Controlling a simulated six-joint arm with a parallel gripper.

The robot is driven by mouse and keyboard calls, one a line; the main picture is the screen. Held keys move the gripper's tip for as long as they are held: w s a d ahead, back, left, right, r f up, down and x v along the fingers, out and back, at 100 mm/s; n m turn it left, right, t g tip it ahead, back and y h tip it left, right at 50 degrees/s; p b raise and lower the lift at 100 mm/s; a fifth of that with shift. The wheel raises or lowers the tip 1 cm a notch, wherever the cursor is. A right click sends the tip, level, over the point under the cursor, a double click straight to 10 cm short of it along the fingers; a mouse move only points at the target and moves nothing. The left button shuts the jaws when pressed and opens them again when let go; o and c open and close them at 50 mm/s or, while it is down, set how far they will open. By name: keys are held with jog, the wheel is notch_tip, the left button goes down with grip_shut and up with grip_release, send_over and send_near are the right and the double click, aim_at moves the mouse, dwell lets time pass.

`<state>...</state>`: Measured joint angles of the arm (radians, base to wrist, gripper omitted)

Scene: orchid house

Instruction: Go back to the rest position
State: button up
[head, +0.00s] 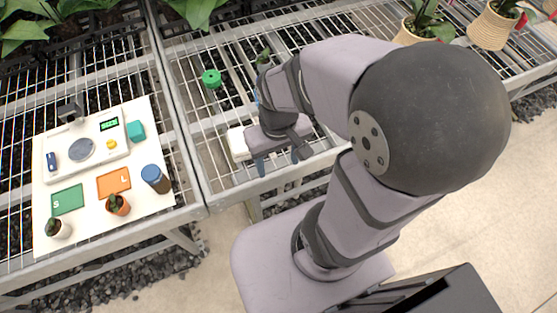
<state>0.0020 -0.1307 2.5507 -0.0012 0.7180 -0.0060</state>
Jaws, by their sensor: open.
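My gripper (278,166) hangs over the front edge of the right mesh bench (207,188), fingers pointing down. Its two dark fingers are apart and nothing shows between them. My arm bends above it and hides part of the bench. A white object (238,143) lies just left of the gripper and is partly hidden by it; I cannot tell whether they touch.
The left bench bears a white board (88,222) with a scale (81,149), a green S card (67,200), an orange L card (114,182), a teal block (136,130), a blue-lidded jar (155,179) and two small potted plants. A green spool-like object (211,78) stands behind the gripper.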

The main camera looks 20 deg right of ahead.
jog(key=shift+s, duration=0.2)
notch_tip(320, 180, up, 6)
jog(key=p, duration=0.6)
jog(key=shift+r+p, duration=0.2)
jog(key=shift+p, duration=0.1)
